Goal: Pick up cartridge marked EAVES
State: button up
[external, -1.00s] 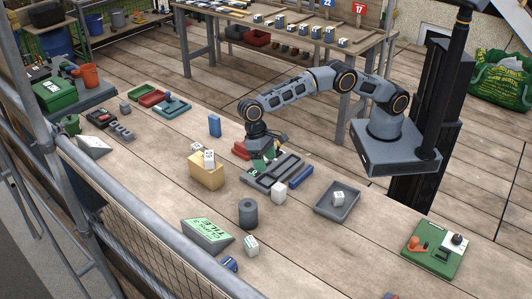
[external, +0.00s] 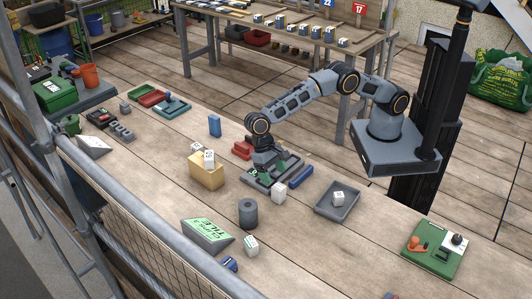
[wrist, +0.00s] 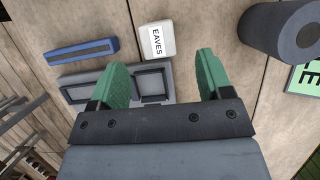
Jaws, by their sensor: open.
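The cartridge marked EAVES (wrist: 157,41) is a white block with a black-lettered label, near the top centre of the wrist view. In the external view a white block (external: 279,193), which looks like the same one, stands at the near edge of a grey slotted tray (external: 257,182). My gripper (wrist: 161,64) has green fingers spread apart with nothing between them. The cartridge lies just beyond the fingertips, not touching them. In the external view my gripper (external: 266,171) is over the slotted tray, partly hiding it.
A blue bar (wrist: 82,50) lies left of the cartridge in the wrist view, and a dark grey cylinder (wrist: 282,28) stands to its right. A grey tray holding a white block (external: 334,214) and a tan block with white blocks on it (external: 205,175) are nearby.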

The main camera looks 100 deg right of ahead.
aim_at(279, 186)
jog(key=shift+p+x, duration=0.55)
jog(key=shift+x, duration=2.05)
jog(key=shift+s, duration=0.15)
jog(key=shift+c, duration=0.2)
jog(key=c, duration=1)
jog(key=shift+r, duration=0.1)
